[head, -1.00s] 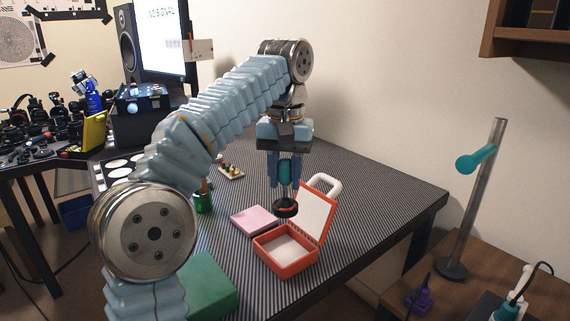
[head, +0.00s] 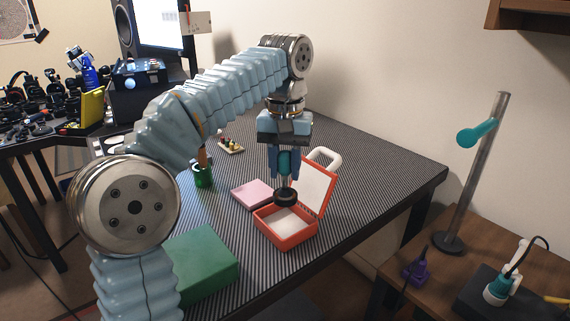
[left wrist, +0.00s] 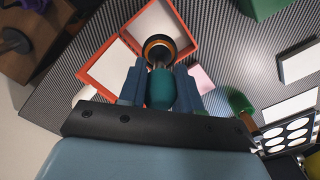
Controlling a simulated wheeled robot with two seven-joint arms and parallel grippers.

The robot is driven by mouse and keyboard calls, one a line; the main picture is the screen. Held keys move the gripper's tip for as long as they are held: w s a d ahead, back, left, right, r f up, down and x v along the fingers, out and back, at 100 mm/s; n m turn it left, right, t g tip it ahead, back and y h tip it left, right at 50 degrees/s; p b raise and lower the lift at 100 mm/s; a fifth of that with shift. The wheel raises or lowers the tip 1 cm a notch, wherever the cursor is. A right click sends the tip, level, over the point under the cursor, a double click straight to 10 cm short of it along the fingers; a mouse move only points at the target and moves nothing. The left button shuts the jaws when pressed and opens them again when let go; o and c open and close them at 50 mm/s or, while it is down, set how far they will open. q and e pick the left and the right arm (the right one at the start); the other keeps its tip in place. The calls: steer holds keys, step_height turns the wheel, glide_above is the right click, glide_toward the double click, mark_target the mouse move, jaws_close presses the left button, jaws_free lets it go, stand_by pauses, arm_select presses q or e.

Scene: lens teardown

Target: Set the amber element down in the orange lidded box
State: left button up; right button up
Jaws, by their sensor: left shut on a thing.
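My left gripper (head: 285,176) is shut on the teal handle (left wrist: 160,88) of a tool that hangs upright with a round black cup (head: 286,197) at its lower end. In the left wrist view an amber-brown rim (left wrist: 158,39) shows around the dark cup; I take it for the amber element, mostly hidden by the cup. The orange lidded box (head: 293,244) stands open on the table, with a pale floor and its lid (head: 321,189) tilted up at the back right. The cup is over the box's back part, at about rim height. My right gripper is out of view.
A pink pad (head: 251,194) lies just left of the box. A white loop-shaped thing (head: 327,158) is behind the lid. The striped table (head: 385,180) is clear to the right.

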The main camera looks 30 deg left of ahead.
mark_target(285, 192)
arm_select(q)
steer(key=shift+f+b, duration=1)
steer(key=shift+f, duration=0.65)
steer(key=shift+f, duration=0.1)
steer(key=shift+f+b, duration=1)
steer(key=shift+f, duration=0.3)
steer(key=shift+f+b, duration=0.3)
steer(key=shift+f, duration=0.3)
steer(key=shift+s, duration=0.1)
stand_by(1.3)
